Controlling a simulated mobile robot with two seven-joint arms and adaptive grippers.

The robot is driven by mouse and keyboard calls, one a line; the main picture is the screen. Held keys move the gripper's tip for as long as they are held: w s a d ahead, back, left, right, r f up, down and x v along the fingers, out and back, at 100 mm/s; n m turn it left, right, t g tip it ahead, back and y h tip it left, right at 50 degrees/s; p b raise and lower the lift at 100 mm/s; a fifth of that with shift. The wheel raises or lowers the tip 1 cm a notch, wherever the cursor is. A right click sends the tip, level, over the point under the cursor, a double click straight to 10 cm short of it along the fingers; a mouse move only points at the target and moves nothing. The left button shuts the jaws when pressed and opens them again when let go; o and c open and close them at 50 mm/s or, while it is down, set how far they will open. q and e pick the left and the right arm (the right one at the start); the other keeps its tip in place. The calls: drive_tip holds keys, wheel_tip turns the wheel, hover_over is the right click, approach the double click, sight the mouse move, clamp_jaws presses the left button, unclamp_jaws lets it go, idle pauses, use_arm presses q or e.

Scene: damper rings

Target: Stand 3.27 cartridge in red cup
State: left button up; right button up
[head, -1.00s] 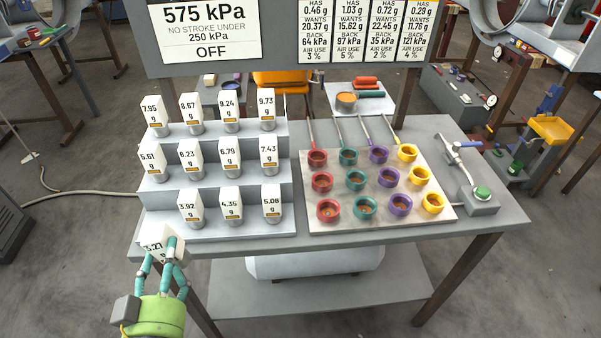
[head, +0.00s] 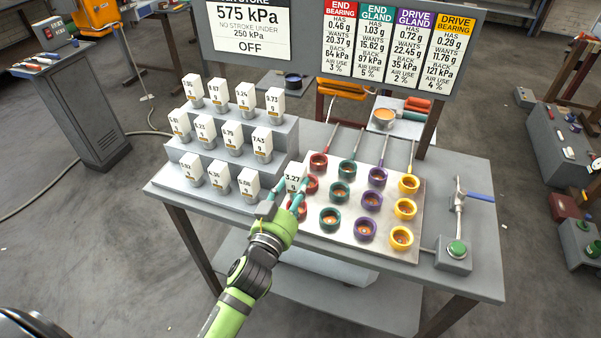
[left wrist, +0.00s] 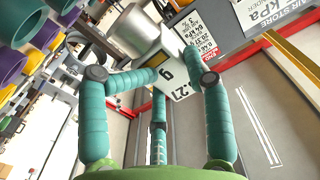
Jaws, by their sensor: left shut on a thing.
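The 3.27 cartridge (head: 294,179) is a white block with a black label, upright in the head view. My left gripper (head: 292,192) is shut on it, with teal fingers around the block. In the left wrist view the block (left wrist: 181,82) sits between the fingers, and its metal cylinder end (left wrist: 138,32) shows. The back red cup (head: 318,162) is clear; the middle red cup (head: 312,184) and front red cup (head: 299,210) are partly hidden by the cartridge and gripper. I cannot tell its height above them. My right gripper is out of view.
A grey stepped rack (head: 170,178) with several white cartridges stands left of the pale cup board (head: 345,250). Green, purple and yellow cups fill the board's other columns. A lever with a green button (head: 457,248) stands at the table's right.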

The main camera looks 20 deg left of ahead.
use_arm(q)
drive_tip(key=shift+w+a+r, duration=0.2)
drive_tip(key=shift+w+r, duration=0.1)
drive_tip(key=shift+w, duration=0.4)
drive_tip(key=shift+w+a, duration=0.15)
drive_tip(key=shift+a, duration=0.05)
drive_tip(key=shift+a+f, duration=0.1)
drive_tip(key=shift+p, duration=0.3)
wheel_tip(320, 180, down, 5)
drive_tip(key=b, duration=0.4)
drive_tip(key=shift+r, duration=0.2)
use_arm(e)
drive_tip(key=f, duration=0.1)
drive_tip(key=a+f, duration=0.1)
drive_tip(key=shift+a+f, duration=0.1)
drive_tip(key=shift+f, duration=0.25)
